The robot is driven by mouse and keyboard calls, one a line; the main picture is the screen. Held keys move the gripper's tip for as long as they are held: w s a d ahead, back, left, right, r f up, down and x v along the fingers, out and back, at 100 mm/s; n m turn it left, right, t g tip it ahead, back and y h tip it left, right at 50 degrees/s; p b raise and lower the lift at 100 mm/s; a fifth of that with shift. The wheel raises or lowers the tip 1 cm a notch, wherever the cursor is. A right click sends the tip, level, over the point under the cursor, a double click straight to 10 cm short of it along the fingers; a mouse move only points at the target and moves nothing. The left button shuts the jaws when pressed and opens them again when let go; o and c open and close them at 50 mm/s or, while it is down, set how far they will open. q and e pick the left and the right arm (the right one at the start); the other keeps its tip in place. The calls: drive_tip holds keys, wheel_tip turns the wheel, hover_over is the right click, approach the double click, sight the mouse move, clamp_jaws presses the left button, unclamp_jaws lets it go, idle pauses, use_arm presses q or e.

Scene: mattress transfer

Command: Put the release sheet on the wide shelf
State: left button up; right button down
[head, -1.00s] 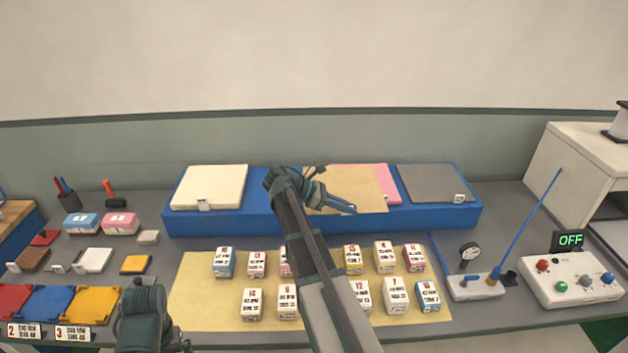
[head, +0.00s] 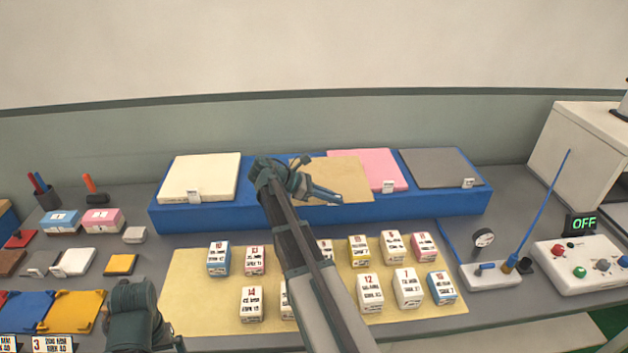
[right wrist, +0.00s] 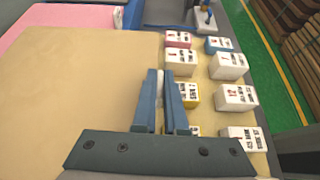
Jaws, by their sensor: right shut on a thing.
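The release sheet, a thin tan square (head: 345,173), hangs by its front edge from my right gripper (head: 335,198), which is shut on it. In the head view it overlaps the gap between the cream and pink pads and the left part of the pink pad. I cannot tell whether it touches the blue shelf. In the right wrist view the sheet (right wrist: 80,90) spreads left from my shut fingers (right wrist: 167,85). The wide shelf could be the long blue stand (head: 240,212) at the back; no label shows. Of my left arm only a dark link shows.
A cream pad (head: 203,178), a pink pad (head: 370,165) and a grey pad (head: 440,168) lie on the blue stand. Several small labelled boxes stand on a yellow mat (head: 190,300) in front. A control box (head: 590,268) and gauge unit (head: 490,275) are at right.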

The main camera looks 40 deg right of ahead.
drive_tip(key=w+a, duration=0.1)
drive_tip(key=w, duration=0.3)
drive_tip(key=w+a+f, duration=0.1)
drive_tip(key=w, duration=0.4)
drive_tip(key=w+a+b, duration=0.1)
drive_tip(key=w+a, duration=0.1)
drive_tip(key=w, duration=0.2)
drive_tip(key=shift+w+f, duration=0.15)
drive_tip(key=shift+w, duration=0.6)
wheel_tip(320, 180, down, 4)
drive_tip(key=b, duration=0.4)
drive_tip(key=shift+w+a, duration=0.15)
drive_tip(key=c, duration=1)
unclamp_jaws()
